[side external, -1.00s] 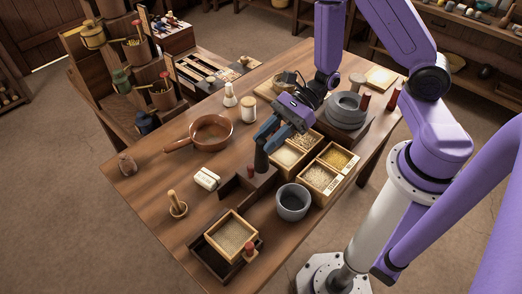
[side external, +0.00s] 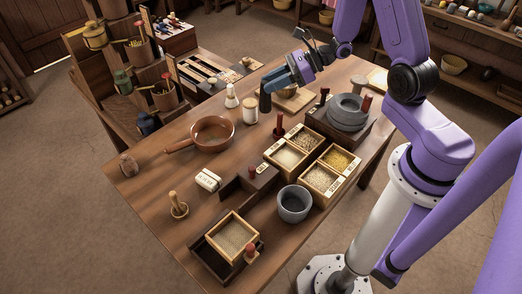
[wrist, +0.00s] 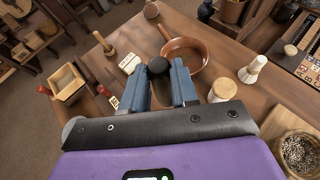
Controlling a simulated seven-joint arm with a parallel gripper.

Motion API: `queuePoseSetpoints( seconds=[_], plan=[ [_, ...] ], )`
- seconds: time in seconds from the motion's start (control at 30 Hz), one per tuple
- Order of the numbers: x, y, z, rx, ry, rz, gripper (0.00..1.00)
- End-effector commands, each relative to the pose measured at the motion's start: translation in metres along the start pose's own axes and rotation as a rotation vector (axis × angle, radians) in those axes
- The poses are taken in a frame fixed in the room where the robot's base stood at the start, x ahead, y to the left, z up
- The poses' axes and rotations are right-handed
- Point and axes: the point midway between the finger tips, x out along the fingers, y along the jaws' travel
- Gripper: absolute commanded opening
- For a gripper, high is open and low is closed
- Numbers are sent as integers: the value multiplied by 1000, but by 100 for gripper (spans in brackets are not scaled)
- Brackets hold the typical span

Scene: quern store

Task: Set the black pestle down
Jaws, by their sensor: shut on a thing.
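The black pestle (side external: 265,102) hangs roughly upright from my gripper (side external: 268,84) in the side view, just right of a white jar toward the back of the table. My gripper is shut on the pestle. In the wrist view the pestle's rounded dark end (wrist: 157,67) shows between the two blue fingers of my gripper (wrist: 160,80). Whether the pestle's lower end touches the table is hard to tell.
A brown pan (side external: 212,132), the white jar (side external: 250,110) and a white bottle (side external: 231,97) stand left of the pestle. Grain boxes (side external: 287,157), a grey mortar (side external: 294,204) and a quern (side external: 347,112) are nearer or to the right. Bare table lies between pan and grain boxes.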

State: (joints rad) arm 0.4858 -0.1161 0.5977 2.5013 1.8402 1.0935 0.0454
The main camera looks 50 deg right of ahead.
Motion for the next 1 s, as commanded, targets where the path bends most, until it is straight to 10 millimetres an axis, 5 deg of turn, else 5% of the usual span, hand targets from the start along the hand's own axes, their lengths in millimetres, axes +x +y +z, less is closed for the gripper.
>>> queuePoseSetpoints(
  seconds=[0.43,1.0],
  plan=[
    [-4,-8,-8,36,12,-72,0],
    [-10,15,-18,73,15,-137,0]
  ],
)
